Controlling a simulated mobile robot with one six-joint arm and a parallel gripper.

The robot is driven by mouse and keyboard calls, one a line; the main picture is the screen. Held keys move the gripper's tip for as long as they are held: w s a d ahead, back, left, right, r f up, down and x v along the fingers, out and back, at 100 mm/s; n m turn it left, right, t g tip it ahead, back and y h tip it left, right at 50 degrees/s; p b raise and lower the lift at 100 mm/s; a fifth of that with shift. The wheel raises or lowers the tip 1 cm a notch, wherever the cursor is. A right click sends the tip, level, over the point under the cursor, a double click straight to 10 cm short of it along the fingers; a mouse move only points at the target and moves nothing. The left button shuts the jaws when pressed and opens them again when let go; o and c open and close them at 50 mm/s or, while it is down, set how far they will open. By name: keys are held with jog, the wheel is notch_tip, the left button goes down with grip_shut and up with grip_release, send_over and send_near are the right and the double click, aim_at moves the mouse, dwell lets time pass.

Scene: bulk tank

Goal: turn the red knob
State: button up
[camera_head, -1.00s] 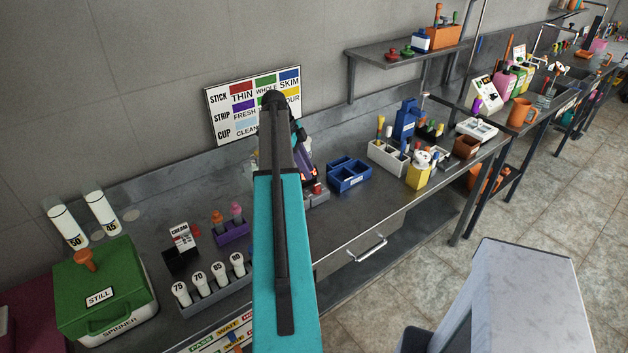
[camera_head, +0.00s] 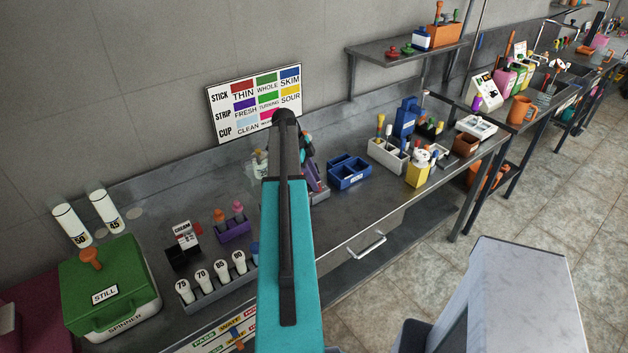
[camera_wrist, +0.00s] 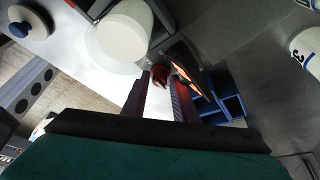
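The red knob (camera_wrist: 161,73) shows in the wrist view, near the ends of my gripper's two purple-dark fingers. My gripper (camera_wrist: 158,83) is open, with a pale gap between the fingers. The knob appears between or just beyond the fingertips; I cannot tell whether they touch it. A dark tilted panel with an orange edge (camera_wrist: 191,72) stands just right of the knob. In the head view my teal arm reaches over the bench, and the knob is hidden. Part of the grey base (camera_head: 320,197) shows beside my arm.
A blue divided tray (camera_head: 349,172) stands right of the gripper area and also shows in the wrist view (camera_wrist: 226,97). A white round container (camera_wrist: 120,38) is close on the left in the wrist view. A purple holder (camera_head: 233,230) stands left of my arm. Bare bench lies before the tray.

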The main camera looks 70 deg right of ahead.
jog(key=c, duration=0.6)
jog(key=shift+s+a, duration=0.1)
jog(key=shift+a, duration=0.15)
grip_shut()
jog(key=shift+d, duration=0.2)
